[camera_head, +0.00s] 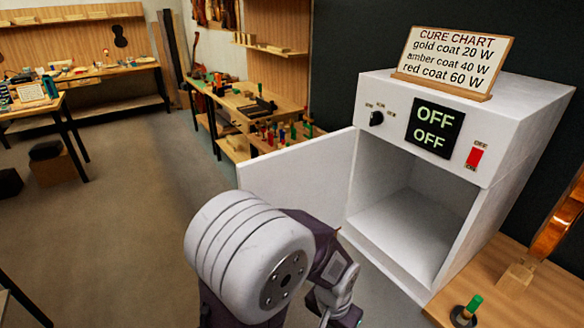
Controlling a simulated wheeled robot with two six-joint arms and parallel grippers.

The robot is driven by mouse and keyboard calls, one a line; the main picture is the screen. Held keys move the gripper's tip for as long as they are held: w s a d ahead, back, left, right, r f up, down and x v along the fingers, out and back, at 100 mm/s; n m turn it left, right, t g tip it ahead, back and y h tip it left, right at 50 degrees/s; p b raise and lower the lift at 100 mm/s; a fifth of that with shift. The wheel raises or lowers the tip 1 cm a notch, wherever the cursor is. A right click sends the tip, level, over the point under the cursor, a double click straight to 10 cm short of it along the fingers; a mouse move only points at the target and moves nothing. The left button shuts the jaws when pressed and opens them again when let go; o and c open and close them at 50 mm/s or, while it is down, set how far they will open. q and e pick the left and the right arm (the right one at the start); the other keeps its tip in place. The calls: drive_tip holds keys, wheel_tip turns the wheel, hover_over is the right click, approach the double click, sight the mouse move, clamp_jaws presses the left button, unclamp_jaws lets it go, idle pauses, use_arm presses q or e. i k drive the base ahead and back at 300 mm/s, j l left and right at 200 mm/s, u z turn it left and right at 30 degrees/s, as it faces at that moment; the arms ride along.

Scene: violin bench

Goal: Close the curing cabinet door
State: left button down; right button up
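The white curing cabinet (478,190) stands on the wooden bench at the right. Its door (300,180) is swung wide open to the left, hinged at the cabinet's left side, and the inside (405,215) shows empty. The cabinet's display (435,125) reads OFF on both lines. One of my arms, seemingly the left, rises from the bottom edge in front of the door and hides its lower part. Its wrist links reach down to the frame's bottom edge, and I make out no gripper fingers. My other gripper is not in view.
A cure chart sign (453,62) stands on the cabinet. A black knob (376,118) and a red switch (474,156) are on its front. A green-handled tool (466,310) and a wooden stand (517,277) are on the bench. Floor (140,190) to the left is mostly open.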

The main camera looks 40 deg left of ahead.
sight(311, 177)
drive_tip(key=j+z, duration=0.1)
drive_tip(key=j, duration=2.15)
drive_tip(key=i+j+z, duration=0.15)
drive_tip(key=j+z, duration=0.3)
drive_tip(key=j, duration=0.25)
drive_tip(key=j+z, duration=0.45)
drive_tip(key=j, duration=0.25)
drive_tip(key=k+j+z, duration=0.2)
drive_tip(key=k+j, duration=0.35)
